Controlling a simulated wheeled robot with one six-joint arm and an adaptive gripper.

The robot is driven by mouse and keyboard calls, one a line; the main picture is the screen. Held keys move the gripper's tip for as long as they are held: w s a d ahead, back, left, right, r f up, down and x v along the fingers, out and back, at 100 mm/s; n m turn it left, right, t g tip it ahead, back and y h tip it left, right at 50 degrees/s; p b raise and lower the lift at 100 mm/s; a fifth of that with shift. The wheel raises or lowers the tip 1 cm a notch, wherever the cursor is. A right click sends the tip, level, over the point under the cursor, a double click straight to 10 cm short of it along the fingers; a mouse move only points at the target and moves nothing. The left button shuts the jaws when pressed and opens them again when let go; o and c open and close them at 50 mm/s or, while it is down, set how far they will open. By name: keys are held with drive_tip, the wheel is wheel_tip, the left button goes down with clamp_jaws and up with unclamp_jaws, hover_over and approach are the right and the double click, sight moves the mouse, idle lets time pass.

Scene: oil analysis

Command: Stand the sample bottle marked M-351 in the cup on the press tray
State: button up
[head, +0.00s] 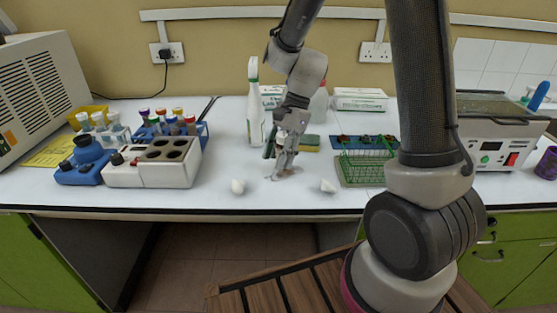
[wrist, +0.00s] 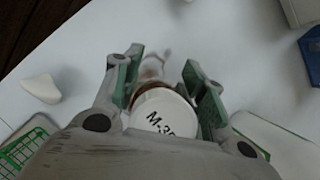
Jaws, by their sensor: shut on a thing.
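In the wrist view my gripper (wrist: 163,80) is shut on the sample bottle (wrist: 158,112). Its white cap faces the camera and shows "M-35"; the last character is hidden by my gripper's body. A brownish body shows at the cap's edge, with the green finger pads on both sides. In the head view my gripper (head: 284,160) points down over the middle of the white bench; the bottle is mostly hidden there. I cannot tell if the bottle touches the bench. I cannot make out the press tray or its cup in either view.
A white block with round wells (head: 150,163) and a blue rack of colour-capped tubes (head: 185,130) stand left. A spray bottle (head: 254,105) stands behind my gripper; a green wire basket (head: 365,168) is right.

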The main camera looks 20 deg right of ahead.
drive_tip(key=shift+f, duration=0.85)
drive_tip(key=o, duration=1.1)
drive_tip(key=shift+f, duration=0.1)
